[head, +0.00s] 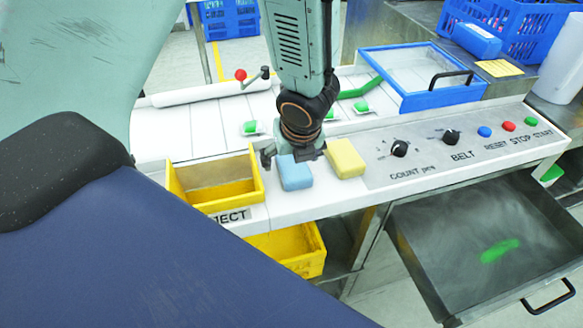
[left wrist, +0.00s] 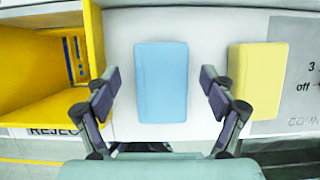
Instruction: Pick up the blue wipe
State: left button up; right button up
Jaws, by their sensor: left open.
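The blue wipe (head: 295,172) is a light blue block lying on the white front ledge of the machine, between the yellow reject bin and a yellow block. My left gripper (head: 294,157) is above it in the head view, partly covering its far edge. In the left wrist view, the blue wipe (left wrist: 161,82) lies between the two open fingers of my left gripper (left wrist: 158,92), with a gap on each side. The fingers hold nothing. My right gripper is not in view.
A yellow block (head: 345,158) lies close to the right of the wipe; it also shows in the left wrist view (left wrist: 257,80). The yellow reject bin (head: 258,177) stands to the left. The control panel (head: 440,157) is further right, above an open metal drawer (head: 450,235).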

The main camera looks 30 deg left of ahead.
aim_at(292, 162)
pick_arm(q)
jog(key=shift+w+d+f, duration=0.15)
jog(key=shift+f, duration=0.1)
jog(key=shift+b, duration=0.3)
jog(key=shift+c, duration=1.2)
jog(key=c, duration=0.6)
jog(key=shift+c, duration=0.7)
notch_tip(292, 162, up, 10)
jog(key=p, duration=0.8)
jog(key=shift+r, duration=0.25)
